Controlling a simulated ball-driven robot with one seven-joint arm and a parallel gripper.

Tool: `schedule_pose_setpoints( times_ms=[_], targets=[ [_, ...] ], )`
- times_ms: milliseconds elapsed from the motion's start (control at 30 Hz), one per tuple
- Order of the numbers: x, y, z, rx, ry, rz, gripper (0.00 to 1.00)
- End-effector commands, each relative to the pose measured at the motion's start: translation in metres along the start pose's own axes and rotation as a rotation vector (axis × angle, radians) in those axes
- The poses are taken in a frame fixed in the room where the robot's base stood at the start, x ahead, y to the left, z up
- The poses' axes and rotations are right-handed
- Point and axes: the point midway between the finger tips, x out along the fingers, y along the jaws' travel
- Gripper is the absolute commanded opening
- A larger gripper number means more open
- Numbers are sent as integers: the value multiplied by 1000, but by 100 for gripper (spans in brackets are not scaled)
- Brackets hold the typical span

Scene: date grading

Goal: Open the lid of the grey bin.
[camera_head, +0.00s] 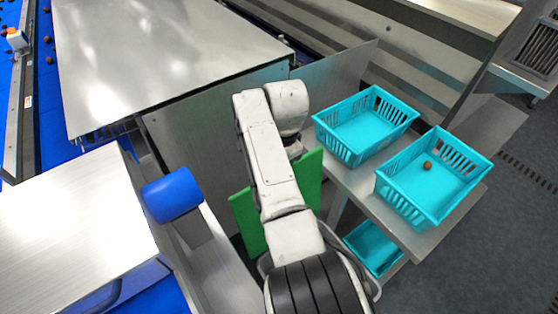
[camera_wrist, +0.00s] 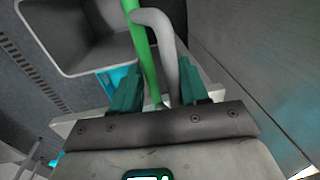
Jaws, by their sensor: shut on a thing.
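The grey bin (camera_wrist: 75,62) shows at the upper left of the wrist view, with its mouth uncovered and its bare inside visible. Its green lid (camera_wrist: 146,62) stands nearly edge-on there, raised off the rim. A curved grey handle (camera_wrist: 171,45) joins the lid. My gripper (camera_wrist: 158,88) is shut on the handle, which runs down between its two teal fingers. In the head view the green lid (camera_head: 246,222) stands tilted up behind my arm, showing on both sides of it. My gripper and the bin are hidden in the head view.
Two turquoise crates (camera_head: 333,146) (camera_head: 388,190) stand on a metal shelf right of my arm; the right one holds a brown date (camera_head: 428,166). Another crate (camera_head: 372,250) sits below. A steel panel (camera_head: 205,160) stands close behind the lid. A blue roller (camera_head: 172,194) is at left.

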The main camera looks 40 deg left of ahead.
Motion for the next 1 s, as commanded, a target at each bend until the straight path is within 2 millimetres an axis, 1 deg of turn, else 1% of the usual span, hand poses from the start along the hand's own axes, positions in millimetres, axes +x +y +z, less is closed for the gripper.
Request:
schedule_pose_setpoints(
  times_ms=[100,233,367,600,700,833,1000],
  targets=[
    [1,2,0,0,-2,5,38],
    [-9,0,0,0,-1,2,38],
    [-31,0,0,0,2,-1,38],
    [-76,-1,0,-1,1,-2,38],
    [-91,-1,0,-1,0,-1,38],
    [-103,-1,0,-1,0,-1,38],
    [-108,-1,0,-1,0,0,38]
  ],
)
